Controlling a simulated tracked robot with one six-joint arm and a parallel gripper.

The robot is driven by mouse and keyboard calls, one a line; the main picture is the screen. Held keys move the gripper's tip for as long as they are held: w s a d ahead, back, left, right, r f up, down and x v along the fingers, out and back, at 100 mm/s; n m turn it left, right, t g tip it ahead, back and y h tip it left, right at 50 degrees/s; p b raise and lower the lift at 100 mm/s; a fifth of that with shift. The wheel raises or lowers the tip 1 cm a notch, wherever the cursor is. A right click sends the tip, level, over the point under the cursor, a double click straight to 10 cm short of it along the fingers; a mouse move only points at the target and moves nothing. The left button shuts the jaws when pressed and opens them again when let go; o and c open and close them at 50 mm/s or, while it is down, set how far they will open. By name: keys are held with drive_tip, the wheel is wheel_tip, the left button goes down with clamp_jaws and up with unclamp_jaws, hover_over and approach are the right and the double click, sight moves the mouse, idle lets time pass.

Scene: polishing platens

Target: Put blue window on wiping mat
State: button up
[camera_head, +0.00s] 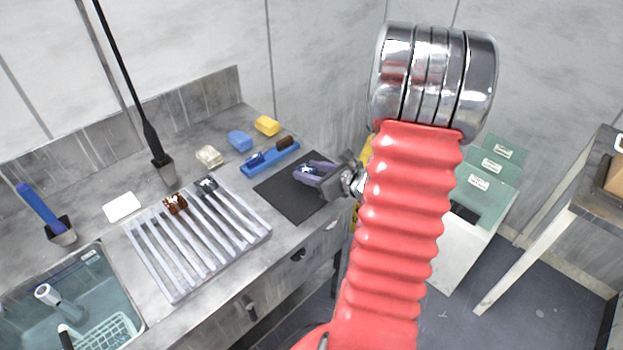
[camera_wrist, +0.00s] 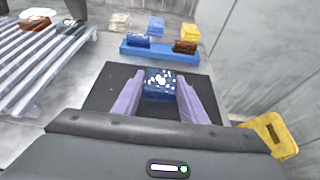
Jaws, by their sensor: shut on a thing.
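The blue window (camera_wrist: 159,84) is a small dark blue block with white specks on top. It sits between the two purple fingers of my gripper (camera_wrist: 158,95), which are shut on it. In the head view my gripper (camera_head: 312,172) is over the black wiping mat (camera_head: 283,197), and the mat also shows in the wrist view (camera_wrist: 100,97) around and below the fingers. I cannot tell whether the block touches the mat. In the head view the block is mostly hidden by the fingers.
A blue tray (camera_head: 270,158) with a dark blue and a brown block lies behind the mat. A ribbed rack (camera_head: 190,245) holding brown and dark blocks is to the left. Yellow (camera_head: 267,125), blue (camera_head: 240,140) and cream (camera_head: 209,156) blocks lie behind. A sink (camera_head: 85,300) is at the front left.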

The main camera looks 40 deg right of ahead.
drive_tip(key=shift+f, duration=1.6)
drive_tip(key=o, duration=1.1)
drive_tip(key=shift+f, duration=0.1)
drive_tip(key=shift+s+r, duration=0.25)
drive_tip(key=v, duration=1.1)
drive_tip(key=shift+s+r, duration=0.1)
drive_tip(key=shift+s, duration=0.1)
